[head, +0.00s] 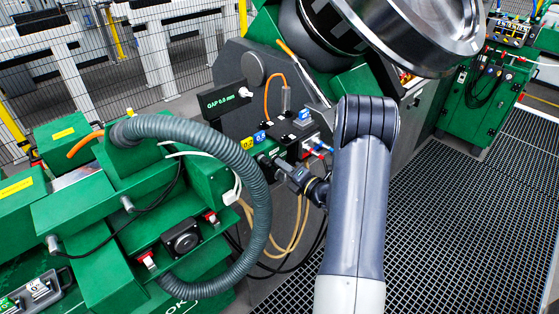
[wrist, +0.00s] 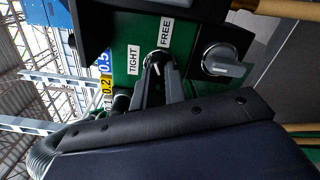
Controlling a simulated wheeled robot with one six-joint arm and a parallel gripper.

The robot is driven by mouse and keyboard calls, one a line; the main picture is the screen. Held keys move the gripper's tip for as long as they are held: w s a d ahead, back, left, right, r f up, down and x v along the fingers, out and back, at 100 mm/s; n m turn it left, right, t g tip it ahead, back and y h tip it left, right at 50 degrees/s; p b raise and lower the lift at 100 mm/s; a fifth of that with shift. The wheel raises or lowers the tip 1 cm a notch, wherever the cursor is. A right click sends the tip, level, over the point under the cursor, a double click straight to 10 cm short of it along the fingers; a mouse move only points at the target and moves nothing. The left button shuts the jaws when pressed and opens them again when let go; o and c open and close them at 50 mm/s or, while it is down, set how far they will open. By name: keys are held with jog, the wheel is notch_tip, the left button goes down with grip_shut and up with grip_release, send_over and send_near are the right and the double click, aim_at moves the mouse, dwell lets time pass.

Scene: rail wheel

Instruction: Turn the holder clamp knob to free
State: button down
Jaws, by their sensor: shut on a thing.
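The holder clamp knob (wrist: 157,58) is on a green panel in the wrist view, between the label TIGHT (wrist: 133,60) on its left and the label FREE (wrist: 165,32) above right. My gripper (wrist: 159,70) is shut on this knob, with one finger on each side. The fingers hide most of the knob, and I cannot tell for certain which label it points to. In the head view my gripper (head: 272,164) reaches left to the small panel at the end of the green machine (head: 215,180). The knob itself is hidden there.
A second grey knob (wrist: 222,62) sits close right of the fingers. Yellow and blue tags (head: 254,140) are just above my gripper. A thick grey hose (head: 262,215) loops close to its left. A dark display reading GAP 0.0 mm (head: 224,97) stands above. A large metal wheel (head: 425,30) overhangs my arm.

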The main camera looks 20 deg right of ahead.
jog(key=shift+m, duration=0.5)
jog(key=m+p, duration=0.2)
jog(key=m, duration=0.1)
jog(key=shift+r+m+p, duration=0.1)
jog(key=shift+m+p, duration=0.3)
jog(key=c, duration=1.3)
grip_release()
jog(key=v, duration=0.7)
